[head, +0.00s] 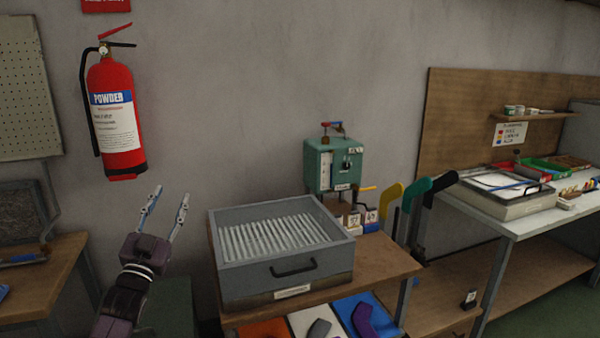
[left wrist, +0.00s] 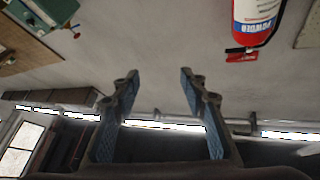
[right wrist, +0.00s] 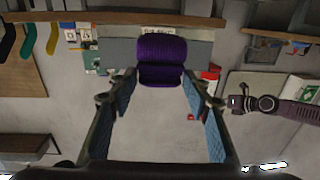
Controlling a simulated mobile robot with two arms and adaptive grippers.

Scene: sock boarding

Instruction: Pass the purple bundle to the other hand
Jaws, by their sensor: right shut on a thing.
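The purple bundle (right wrist: 161,58) is a ribbed, folded roll at the fingertips of my right gripper (right wrist: 160,76) in the right wrist view. The right gripper is shut on it, with a finger at each side. The head view shows neither this bundle nor the right gripper. My left gripper (head: 170,198) is open and empty, pointing up in front of the wall in the head view. Its spread fingers also show in the left wrist view (left wrist: 158,82), with nothing between them. My left arm (right wrist: 275,105) shows at the right of the right wrist view, apart from the bundle.
A grey drawer-like box (head: 282,270) stands on a wooden bench, with a green machine (head: 333,163) behind it. Coloured socks lie on pads below, including a purple one (head: 365,320). A fire extinguisher (head: 115,115) hangs on the wall above my left gripper.

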